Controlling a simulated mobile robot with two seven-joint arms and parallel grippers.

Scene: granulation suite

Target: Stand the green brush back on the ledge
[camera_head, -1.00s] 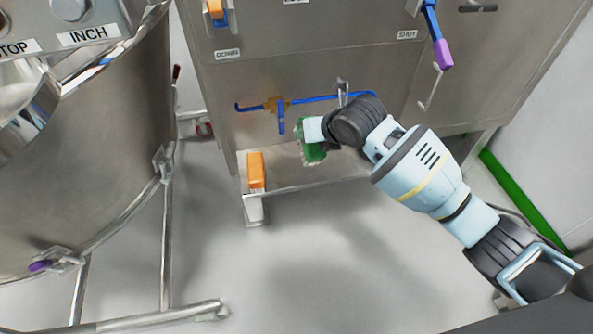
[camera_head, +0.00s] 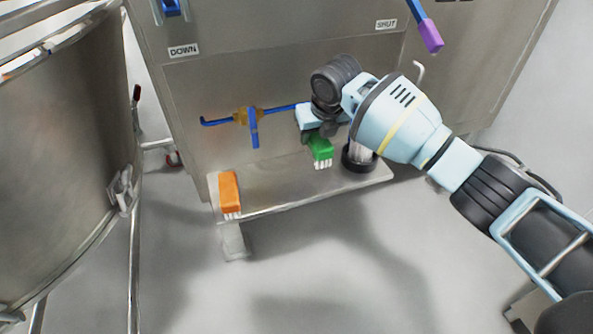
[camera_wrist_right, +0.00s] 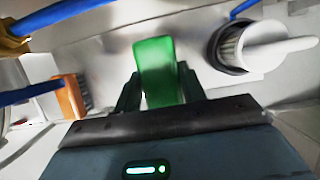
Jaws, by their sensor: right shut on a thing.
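The green brush (camera_head: 320,149) is upright over the ledge (camera_head: 284,195), its white bristles pointing down. I cannot tell whether the bristles touch the ledge. My right gripper (camera_head: 318,133) is shut on its upper part from above. In the right wrist view the green brush (camera_wrist_right: 155,70) sits between the two dark fingers of my right gripper (camera_wrist_right: 160,88). My left gripper is not in view.
An orange brush (camera_head: 229,192) stands at the ledge's left end. A dark round holder (camera_head: 357,160) with a white-handled brush is close right of the green one. A blue-handled valve (camera_head: 252,117) is on the panel above. A steel vessel (camera_head: 60,160) stands left.

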